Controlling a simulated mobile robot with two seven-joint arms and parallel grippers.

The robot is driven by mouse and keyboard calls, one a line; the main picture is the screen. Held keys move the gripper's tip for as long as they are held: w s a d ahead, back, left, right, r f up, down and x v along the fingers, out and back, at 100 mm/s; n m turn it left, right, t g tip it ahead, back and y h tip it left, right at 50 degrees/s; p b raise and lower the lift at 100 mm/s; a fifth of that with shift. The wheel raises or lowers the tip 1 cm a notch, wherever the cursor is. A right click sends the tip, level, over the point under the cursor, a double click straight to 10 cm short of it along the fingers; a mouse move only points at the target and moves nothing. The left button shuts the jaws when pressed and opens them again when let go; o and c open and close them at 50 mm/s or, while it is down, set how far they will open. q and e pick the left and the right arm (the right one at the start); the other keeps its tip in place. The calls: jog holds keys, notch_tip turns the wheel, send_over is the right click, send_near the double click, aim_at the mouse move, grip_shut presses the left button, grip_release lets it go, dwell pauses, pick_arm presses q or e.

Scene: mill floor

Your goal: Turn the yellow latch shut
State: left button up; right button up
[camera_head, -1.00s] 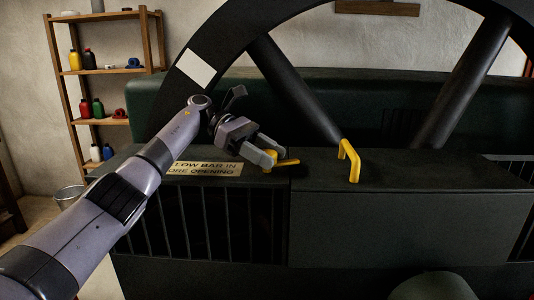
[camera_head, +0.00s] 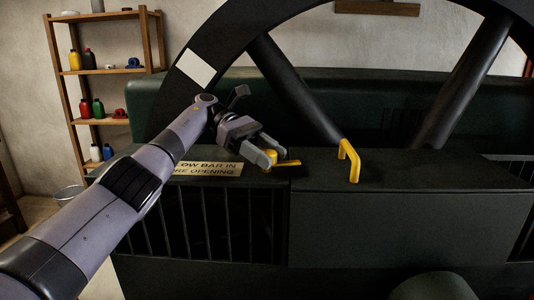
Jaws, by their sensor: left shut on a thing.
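The yellow latch (camera_head: 287,163) is on top of the dark machine housing, left of the seam in the cover. Its handle points to the right and lies about level. My left gripper (camera_head: 271,158) comes in from the left and is shut on the latch at its left end. The fingers partly hide that end. My right gripper is not in the view.
A yellow bar handle (camera_head: 354,162) stands on the cover (camera_head: 400,200) right of the latch. A large dark flywheel (camera_head: 290,85) rises behind. A lettered plate (camera_head: 215,169) lies beneath my left arm. A wooden shelf (camera_head: 105,70) with bottles stands at the far left.

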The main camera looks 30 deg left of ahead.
pick_arm(q)
jog(key=o, duration=1)
jog(key=shift+c, duration=0.2)
jog(key=shift+n+t, duration=0.8)
jog(key=shift+t, duration=0.1)
